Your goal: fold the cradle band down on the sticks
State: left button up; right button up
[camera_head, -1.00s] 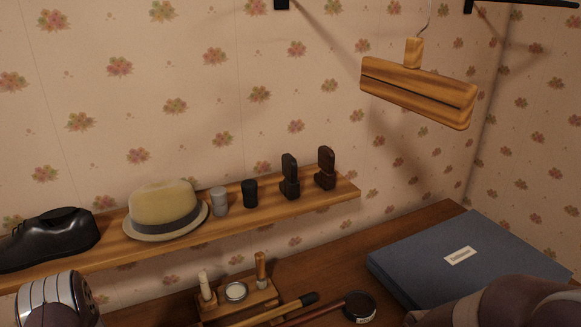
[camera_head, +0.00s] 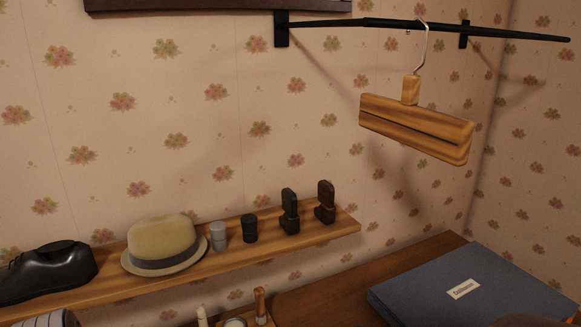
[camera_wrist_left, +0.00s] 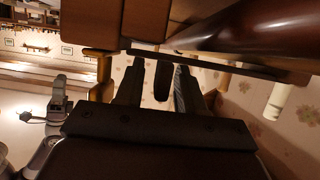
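Only the top of the wooden cradle shows at the bottom edge of the head view, with a brown peg (camera_head: 260,303) and a pale peg (camera_head: 202,316) standing up. The cradle band cannot be made out, and the sticks are cut off below the head view. In the left wrist view my left gripper (camera_wrist_left: 160,85) has its two dark fingers apart. A dark rounded piece (camera_wrist_left: 162,78) shows between them; I cannot tell whether they touch it. A thick brown rounded bar (camera_wrist_left: 240,30) and wooden parts are close beyond the fingers. My right gripper is not in view.
A wall shelf (camera_head: 330,233) holds a black shoe (camera_head: 45,270), a hat (camera_head: 163,240), small cylinders and dark brushes. A blue box (camera_head: 475,288) lies on the desk (camera_head: 335,297). A wooden hanger (camera_head: 415,128) hangs from a black rail (camera_head: 365,22).

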pick_arm(q)
jog(key=p+v, duration=0.2)
jog(key=v, duration=0.4)
dwell(0.3)
jog(key=shift+a+r, duration=0.1)
